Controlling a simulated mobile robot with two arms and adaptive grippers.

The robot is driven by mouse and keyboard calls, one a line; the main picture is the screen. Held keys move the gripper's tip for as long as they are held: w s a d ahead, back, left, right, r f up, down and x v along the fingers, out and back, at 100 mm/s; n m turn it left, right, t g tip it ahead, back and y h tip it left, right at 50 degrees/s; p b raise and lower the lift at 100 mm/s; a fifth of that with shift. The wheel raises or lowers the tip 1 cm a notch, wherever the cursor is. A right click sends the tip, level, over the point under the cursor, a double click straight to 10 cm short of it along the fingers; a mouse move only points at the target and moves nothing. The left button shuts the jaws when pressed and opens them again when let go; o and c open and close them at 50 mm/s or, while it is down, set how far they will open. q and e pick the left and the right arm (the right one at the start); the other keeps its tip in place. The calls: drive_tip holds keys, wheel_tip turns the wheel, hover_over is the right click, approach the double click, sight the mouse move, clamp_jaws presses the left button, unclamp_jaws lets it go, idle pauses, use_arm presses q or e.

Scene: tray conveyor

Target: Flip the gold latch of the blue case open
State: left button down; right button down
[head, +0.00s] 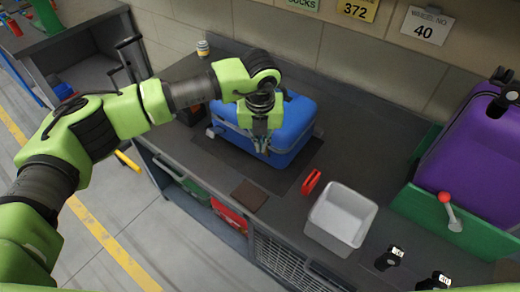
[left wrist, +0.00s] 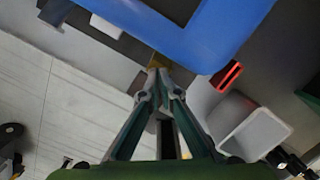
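The blue case (head: 293,125) lies flat on a dark mat on the bench; its blue edge (left wrist: 190,35) fills the top of the left wrist view. My left gripper (head: 262,146) points down at the case's front side. In the left wrist view its two fingers (left wrist: 160,80) come together at the tips and look shut. A small gold patch (left wrist: 156,61), probably the latch, shows just beyond the fingertips by the case's edge. I cannot tell whether they touch. In the head view the gripper hides the latch. My right gripper is not in view.
A red clip-like object (head: 311,181) and a white bin (head: 341,213) stand right of the case. A brown pad (head: 249,195) lies near the front edge. A purple suitcase (head: 474,145) stands at right behind a green holder with a red-knobbed lever (head: 448,205).

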use_arm(q)
drive_tip(key=f, duration=0.1)
drive_tip(key=s+f, duration=0.1)
drive_tip(key=f, duration=0.1)
drive_tip(key=shift+a, duration=0.15)
wheel_tip(320, 180, up, 12)
drive_tip(key=s, duration=0.2)
drive_tip(key=shift+s+a+r+g+p, duration=0.15)
drive_tip(key=shift+s+a+g+p, duration=0.1)
drive_tip(key=shift+s+g+p, duration=0.15)
drive_tip(key=shift+a, duration=0.1)
idle(0.3)
